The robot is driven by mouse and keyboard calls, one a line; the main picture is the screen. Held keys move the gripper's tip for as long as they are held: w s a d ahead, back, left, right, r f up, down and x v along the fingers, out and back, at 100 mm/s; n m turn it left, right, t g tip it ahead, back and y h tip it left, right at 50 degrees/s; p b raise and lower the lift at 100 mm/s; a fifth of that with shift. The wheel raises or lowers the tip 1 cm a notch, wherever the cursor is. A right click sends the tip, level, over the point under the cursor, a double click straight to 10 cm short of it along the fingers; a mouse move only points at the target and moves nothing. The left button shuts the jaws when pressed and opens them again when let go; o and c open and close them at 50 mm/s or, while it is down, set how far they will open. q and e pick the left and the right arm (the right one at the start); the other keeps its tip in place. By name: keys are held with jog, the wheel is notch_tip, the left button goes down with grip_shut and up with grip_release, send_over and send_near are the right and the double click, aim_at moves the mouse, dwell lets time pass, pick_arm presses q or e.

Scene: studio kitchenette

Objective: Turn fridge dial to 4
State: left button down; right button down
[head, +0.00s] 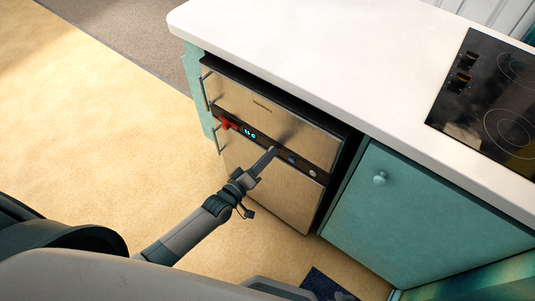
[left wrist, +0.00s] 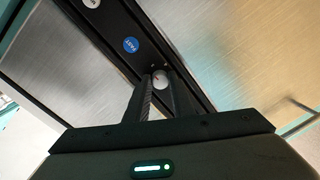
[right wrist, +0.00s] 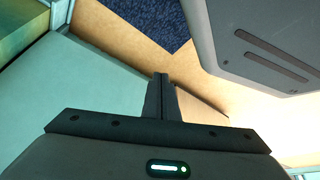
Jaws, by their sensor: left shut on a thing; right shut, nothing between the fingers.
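The fridge (head: 262,100) has a brushed metal front, with a dark control strip (head: 302,166) between its upper and lower doors. My left gripper (head: 271,152) reaches the strip from the lower left. In the left wrist view my left gripper (left wrist: 160,76) is shut on a small pale round dial (left wrist: 161,79) with a reddish mark. The fingers partly cover the dial, and I cannot read its setting. In the head view the gripper hides the dial. My right gripper (right wrist: 160,77) is shut and empty, away from the fridge, and out of the head view.
The strip also carries a lit display (head: 250,133), a blue button (head: 292,159) that also shows in the left wrist view (left wrist: 131,45), a white round button (head: 312,173) and a red item (head: 228,124). A white counter (head: 300,60) overhangs. A teal cabinet (head: 400,215) stands to the right.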

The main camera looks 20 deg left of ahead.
pick_arm(q)
jog(key=shift+f+m+t+y+p, duration=0.15)
jog(key=shift+m+p, duration=0.3)
jog(key=shift+m, duration=2.5)
jog(key=shift+f+m+t+y+p, duration=0.15)
jog(key=shift+m+p, duration=0.25)
jog(key=shift+m, duration=2.55)
pick_arm(e)
jog(key=shift+w+a+r+t+y, duration=0.3)
jog(key=shift+w+a+r+t, duration=0.5)
jog(key=shift+a, duration=0.15)
pick_arm(q)
jog(key=shift+r, duration=0.1)
jog(key=c, duration=1.5)
grip_release()
jog(key=shift+s, duration=0.15)
